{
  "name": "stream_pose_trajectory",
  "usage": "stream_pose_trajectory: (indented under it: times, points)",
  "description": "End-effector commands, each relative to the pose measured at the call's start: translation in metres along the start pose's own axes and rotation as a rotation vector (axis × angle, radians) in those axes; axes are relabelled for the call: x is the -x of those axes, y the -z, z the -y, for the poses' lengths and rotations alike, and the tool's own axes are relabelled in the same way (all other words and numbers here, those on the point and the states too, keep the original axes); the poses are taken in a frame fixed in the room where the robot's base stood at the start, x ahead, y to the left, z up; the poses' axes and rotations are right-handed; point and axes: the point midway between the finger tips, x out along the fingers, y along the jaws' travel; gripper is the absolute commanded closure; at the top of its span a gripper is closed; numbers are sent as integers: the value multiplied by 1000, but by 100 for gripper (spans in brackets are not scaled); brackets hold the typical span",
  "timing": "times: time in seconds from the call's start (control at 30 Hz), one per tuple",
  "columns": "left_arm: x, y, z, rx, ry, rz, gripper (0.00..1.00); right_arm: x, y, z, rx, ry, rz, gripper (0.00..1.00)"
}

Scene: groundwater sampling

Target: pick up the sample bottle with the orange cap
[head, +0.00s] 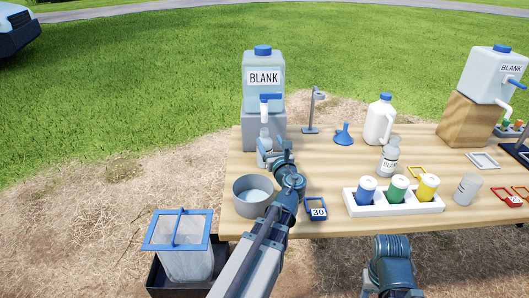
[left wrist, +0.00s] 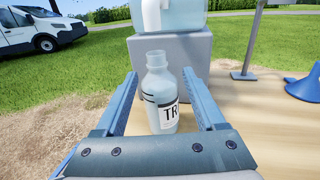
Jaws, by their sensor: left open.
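No sample bottle with an orange cap can be made out clearly; small orange and green tops (head: 519,123) show in a dark rack at the far right. My left gripper (head: 270,155) is open near the grey block at the table's back left. In the left wrist view its fingers (left wrist: 160,75) stand on either side of a clear, uncapped bottle (left wrist: 160,98) with a label starting "TR". The bottle stands upright in front of the block, and also shows in the head view (head: 264,138).
A BLANK jug (head: 263,75) with a spigot stands on the grey block (head: 278,130) above the bottle. A metal pot (head: 252,205) is left of my arm. A white rack (head: 395,208) holds blue, green and yellow capped bottles. A BLANK bottle (head: 389,160) stands behind it.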

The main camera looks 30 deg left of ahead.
Motion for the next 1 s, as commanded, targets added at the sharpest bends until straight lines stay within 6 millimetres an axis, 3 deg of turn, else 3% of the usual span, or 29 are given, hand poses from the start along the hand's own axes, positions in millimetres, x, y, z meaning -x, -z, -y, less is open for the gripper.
stream_pose_trajectory:
  times: [0.13,0.57,0.9,1.0]
  points:
    - [-25,0,1,1,-1,0,28,0,0,0,0,0,0,50]
    - [-39,0,-1,2,-1,-1,28,0,0,0,0,0,0,50]
    - [-84,-1,-3,2,-2,-1,28,1,0,0,0,0,0,50]
    - [-88,-1,-4,2,-1,-1,28,1,0,0,0,0,0,50]
